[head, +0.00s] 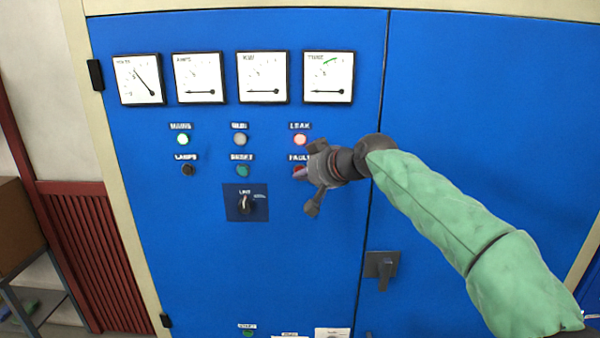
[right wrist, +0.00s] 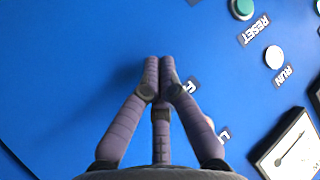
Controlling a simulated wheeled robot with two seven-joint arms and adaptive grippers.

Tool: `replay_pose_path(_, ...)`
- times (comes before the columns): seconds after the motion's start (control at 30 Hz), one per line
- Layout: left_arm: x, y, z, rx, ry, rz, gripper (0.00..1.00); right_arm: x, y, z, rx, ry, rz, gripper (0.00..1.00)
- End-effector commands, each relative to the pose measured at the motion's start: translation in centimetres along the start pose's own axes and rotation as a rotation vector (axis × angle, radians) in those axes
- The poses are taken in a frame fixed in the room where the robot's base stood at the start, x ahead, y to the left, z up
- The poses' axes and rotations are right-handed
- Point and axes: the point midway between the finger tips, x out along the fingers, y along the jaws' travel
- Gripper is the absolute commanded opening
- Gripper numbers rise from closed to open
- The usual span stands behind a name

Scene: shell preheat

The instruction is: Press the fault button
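The fault button (head: 298,171) is a small red button on the blue panel, under a label reading FAULT that is partly covered. My right gripper (head: 306,172) is in front of it, hiding much of the button in the head view. In the right wrist view the right gripper's fingertips (right wrist: 159,62) are together with nothing between them, pointing at the panel. The fingers hide the fault button there; only part of its label (right wrist: 193,87) shows beside them. Whether the tips touch the button I cannot tell. My left gripper is not in view.
The lit leak lamp (head: 300,140) is just above the fault button. The green reset button (head: 242,171) and run lamp (head: 240,140) are to the left. A rotary switch (head: 246,203) sits below left. Several gauges line the top. A door handle (head: 382,266) is lower right.

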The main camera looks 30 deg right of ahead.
Motion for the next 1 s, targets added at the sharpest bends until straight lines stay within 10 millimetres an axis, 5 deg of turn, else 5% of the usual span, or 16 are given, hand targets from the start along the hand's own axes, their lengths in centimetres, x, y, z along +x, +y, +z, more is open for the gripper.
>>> replay_pose_path(1.0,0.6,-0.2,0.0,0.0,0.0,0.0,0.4,-1.3,-0.9,1.0,-0.001,0.001,0.0,0.0)
